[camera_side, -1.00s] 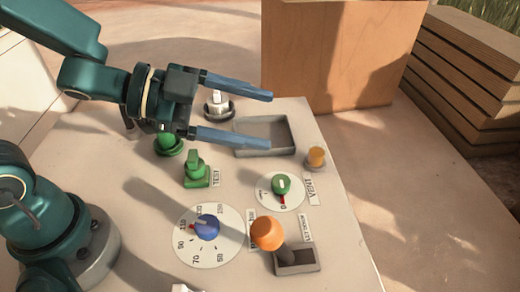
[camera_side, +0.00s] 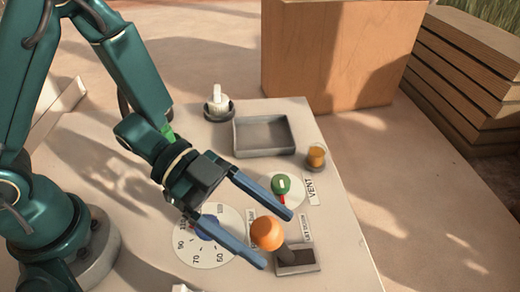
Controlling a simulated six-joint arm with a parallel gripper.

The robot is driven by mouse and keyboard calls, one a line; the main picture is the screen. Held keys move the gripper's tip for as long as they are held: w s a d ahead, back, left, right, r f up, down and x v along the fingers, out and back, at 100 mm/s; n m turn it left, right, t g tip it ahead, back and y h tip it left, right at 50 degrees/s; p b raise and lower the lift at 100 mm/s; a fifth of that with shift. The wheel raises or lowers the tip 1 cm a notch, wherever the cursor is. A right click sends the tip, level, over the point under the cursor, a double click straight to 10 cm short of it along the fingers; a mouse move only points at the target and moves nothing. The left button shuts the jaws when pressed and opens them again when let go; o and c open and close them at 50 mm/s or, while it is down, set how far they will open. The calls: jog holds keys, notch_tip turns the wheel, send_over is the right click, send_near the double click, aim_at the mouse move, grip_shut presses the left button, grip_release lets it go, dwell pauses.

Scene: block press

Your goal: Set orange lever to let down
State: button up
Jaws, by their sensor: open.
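The orange lever (camera_side: 267,233) has a round orange knob on a dark stem. The stem leans up and left out of a dark slot in a grey base plate (camera_side: 313,262). A label stands behind the base, too small to read surely. My gripper (camera_side: 279,242) is open, with its two blue fingers pointing right and down toward the lever. One finger passes behind and above the knob, the other to its left and front. The knob appears between the fingertips in the picture; I cannot tell whether they touch it.
A green-handled VENT dial (camera_side: 281,185) lies just behind the upper finger. A blue-knobbed dial (camera_side: 199,255) is partly under my gripper. A grey tray (camera_side: 265,151), a small orange knob (camera_side: 316,157) and a white switch (camera_side: 217,103) stand farther back. A wooden box (camera_side: 340,50) is behind the panel.

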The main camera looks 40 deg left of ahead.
jog(key=shift+d+f, duration=0.15)
jog(key=shift+d, duration=0.15)
grip_shut()
jog(key=shift+w+d, duration=0.1)
jog(key=shift+w+d+r, duration=0.35)
jog(key=shift+w+d, duration=0.2)
jog(key=w+d, duration=0.6)
jog(key=shift+w+f, duration=0.15)
jog(key=shift+f, duration=0.1)
dwell(0.3)
